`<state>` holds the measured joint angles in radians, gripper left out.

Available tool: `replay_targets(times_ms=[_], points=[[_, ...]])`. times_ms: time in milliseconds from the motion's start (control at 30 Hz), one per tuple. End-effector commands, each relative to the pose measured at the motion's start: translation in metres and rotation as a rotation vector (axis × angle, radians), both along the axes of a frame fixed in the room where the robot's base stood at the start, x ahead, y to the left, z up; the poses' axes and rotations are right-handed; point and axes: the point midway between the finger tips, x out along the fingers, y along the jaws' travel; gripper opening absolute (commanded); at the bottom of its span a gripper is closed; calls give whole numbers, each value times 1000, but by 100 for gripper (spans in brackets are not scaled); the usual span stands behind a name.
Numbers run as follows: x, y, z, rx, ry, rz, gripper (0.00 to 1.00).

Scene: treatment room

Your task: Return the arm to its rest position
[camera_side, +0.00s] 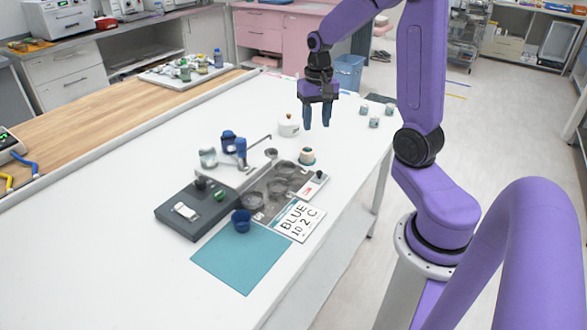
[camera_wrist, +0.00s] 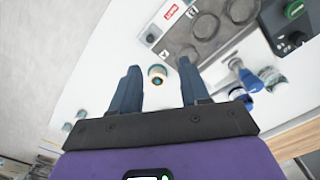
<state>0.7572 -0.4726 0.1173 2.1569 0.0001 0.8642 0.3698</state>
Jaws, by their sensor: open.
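My gripper (camera_side: 317,117) is open and empty, with its blue fingers pointing down above the far part of the white table (camera_side: 130,160). My purple arm reaches in from the right. In the wrist view my open gripper (camera_wrist: 157,80) shows both fingers apart with nothing between them. A small jar with a cream top and teal base (camera_wrist: 157,75) shows between the fingertips in that view, farther down on the table. The same jar (camera_side: 307,156) stands apart from the fingers in the side view.
A grey device (camera_side: 180,222), a tray with round dishes (camera_side: 268,190), a sign reading BLUE 10 2 C (camera_side: 299,220), a blue cup (camera_side: 241,221) and a teal mat (camera_side: 225,262) lie nearer. A white pot (camera_side: 288,127) stands close left of my gripper. Several small jars (camera_side: 374,122) stand right.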

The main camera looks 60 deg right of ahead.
Motion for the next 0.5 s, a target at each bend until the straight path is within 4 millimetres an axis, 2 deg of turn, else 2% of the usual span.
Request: replay_targets(times_ms=[100, 267, 500], points=[[-3, 39, 4, -1, -3, 176, 45], [-17, 89, 9, -2, -8, 420, 45], [-56, 152, 14, -1, -13, 786, 45]])
